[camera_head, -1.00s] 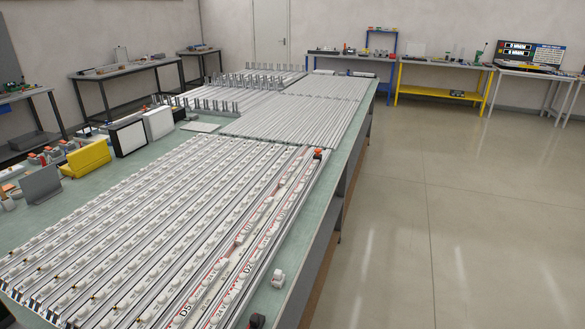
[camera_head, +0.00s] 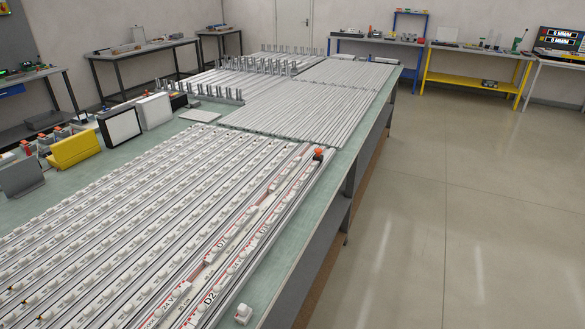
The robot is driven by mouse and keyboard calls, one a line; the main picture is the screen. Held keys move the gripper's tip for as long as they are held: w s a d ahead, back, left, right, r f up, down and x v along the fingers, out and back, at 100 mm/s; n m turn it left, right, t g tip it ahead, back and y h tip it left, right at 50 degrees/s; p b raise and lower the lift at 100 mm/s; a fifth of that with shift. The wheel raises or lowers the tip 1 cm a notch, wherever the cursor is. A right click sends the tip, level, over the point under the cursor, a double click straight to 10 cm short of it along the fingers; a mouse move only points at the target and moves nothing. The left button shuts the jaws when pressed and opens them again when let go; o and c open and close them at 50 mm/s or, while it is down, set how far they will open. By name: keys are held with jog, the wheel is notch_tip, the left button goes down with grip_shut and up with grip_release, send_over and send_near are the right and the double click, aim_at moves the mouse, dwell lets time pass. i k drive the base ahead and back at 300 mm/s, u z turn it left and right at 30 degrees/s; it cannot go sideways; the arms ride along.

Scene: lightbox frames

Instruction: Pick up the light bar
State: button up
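Many long light bars (camera_head: 120,205) with rows of white lenses lie side by side on the green-topped table (camera_head: 300,235), filling its near part. The ones nearest the right edge carry red markings and labels such as D1 and D2. An orange and black piece (camera_head: 318,154) sits at the far end of the rightmost bar. I cannot tell which bar is the task's own. My gripper is not in view.
Bare grey rails (camera_head: 290,115) and upright posts (camera_head: 255,66) cover the table's far part. Black and white panels (camera_head: 120,124) and a yellow bracket (camera_head: 74,150) stand at the left. A small white part (camera_head: 243,313) lies near the front edge. The floor (camera_head: 470,210) at right is clear.

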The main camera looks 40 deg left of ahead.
aim_at(276, 183)
jog(key=i, duration=2.8)
jog(key=u, duration=2.35)
